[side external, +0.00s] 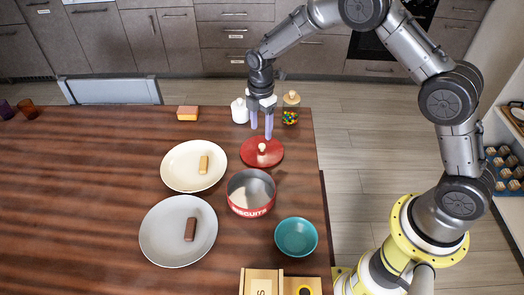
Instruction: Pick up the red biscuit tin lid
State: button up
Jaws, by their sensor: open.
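The red biscuit tin lid (273,155) lies flat on the wooden table, with a small pale knob (262,147) at its centre. The red biscuit tin (249,203), lettered BISCUITS, stands open just in front of the lid, and no biscuits show inside. My gripper (261,132) points down with its two pale purple fingers apart and empty. It is above the lid, close over the knob; the exact height is hard to tell.
A cream plate (177,179) with a light bar and a grey plate (164,246) with a brown bar are left of the tin. A teal bowl (296,250) and wooden box (262,275) are in front. A white jar (239,111) and candy jar (290,118) stand behind the lid.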

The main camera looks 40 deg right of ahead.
aim_at(262, 145)
jog(key=shift+s+a+f, duration=0.1)
jog(key=shift+s+f, duration=0.05)
jog(key=shift+f, duration=1.35)
jog(key=shift+s+f, duration=0.1)
jog(key=shift+f, duration=1.35)
jog(key=shift+c, duration=0.2)
grip_shut()
